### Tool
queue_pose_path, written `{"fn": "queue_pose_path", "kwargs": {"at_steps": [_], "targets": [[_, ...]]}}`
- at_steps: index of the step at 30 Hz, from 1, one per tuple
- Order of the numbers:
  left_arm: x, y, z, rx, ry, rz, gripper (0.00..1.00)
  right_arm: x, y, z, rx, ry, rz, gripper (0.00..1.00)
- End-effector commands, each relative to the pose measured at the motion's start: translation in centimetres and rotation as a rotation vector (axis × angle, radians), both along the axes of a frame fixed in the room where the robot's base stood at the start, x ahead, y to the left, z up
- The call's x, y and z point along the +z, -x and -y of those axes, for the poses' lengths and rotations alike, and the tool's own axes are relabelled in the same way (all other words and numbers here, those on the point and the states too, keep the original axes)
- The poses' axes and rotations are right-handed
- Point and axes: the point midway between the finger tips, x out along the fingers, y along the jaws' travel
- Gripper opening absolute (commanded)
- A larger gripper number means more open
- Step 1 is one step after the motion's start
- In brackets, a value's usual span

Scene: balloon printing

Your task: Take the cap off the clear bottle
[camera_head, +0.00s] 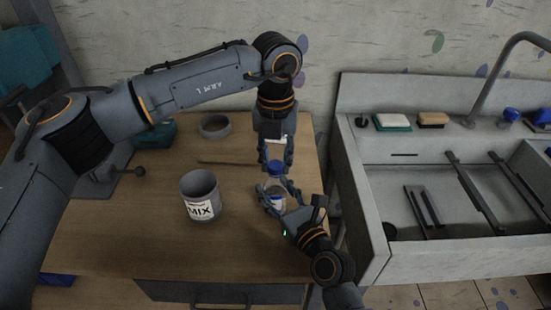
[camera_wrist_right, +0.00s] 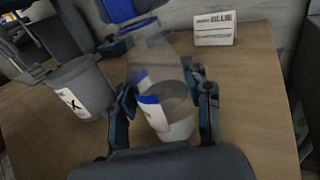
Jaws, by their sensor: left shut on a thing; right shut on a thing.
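The clear bottle (camera_head: 277,189) stands upright near the right edge of the wooden table. Its blue cap (camera_head: 276,168) is at its top; I cannot see any gap between them. My left gripper (camera_head: 275,162) comes down from above, with its fingers shut on the cap. My right gripper (camera_head: 279,196) comes from the front right and is shut around the bottle's body. In the right wrist view, the bottle's see-through body (camera_wrist_right: 152,62) and its blue and white label (camera_wrist_right: 150,112) lie between the right fingers. The cap is not clear there.
A grey MIX pot (camera_head: 201,197) stands left of the bottle. A grey bowl (camera_head: 215,127) and a thin stick (camera_head: 228,163) lie behind. A card reading BLUE (camera_wrist_right: 215,28) shows in the wrist view. A sink (camera_head: 440,190) stands at the right. The front table is clear.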

Motion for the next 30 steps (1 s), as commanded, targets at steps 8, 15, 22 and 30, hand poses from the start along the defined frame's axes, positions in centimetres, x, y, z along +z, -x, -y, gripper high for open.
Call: {"fn": "queue_pose_path", "kwargs": {"at_steps": [8, 15, 22, 30], "targets": [[0.04, 0.0, 0.05, 0.553, 0.0, 0.0, 0.0, -0.06, 0.0, 0.0, 0.0, 0.0, -0.001, 0.0], [0.07, -0.03, 0.07, 1.027, 0.0, 0.0, 0.0, -0.05, 0.0, -0.01, 0.0, 0.001, 0.0, 0.0], [0.1, -0.05, 0.06, 1.319, 0.001, 0.0, 0.0, -0.05, 0.01, -0.02, 0.001, 0.001, 0.0, 0.0], [0.1, -0.06, 0.06, 1.332, 0.001, 0.001, 0.0, -0.05, 0.01, -0.02, 0.0, 0.001, 0.0, 0.0]]}}
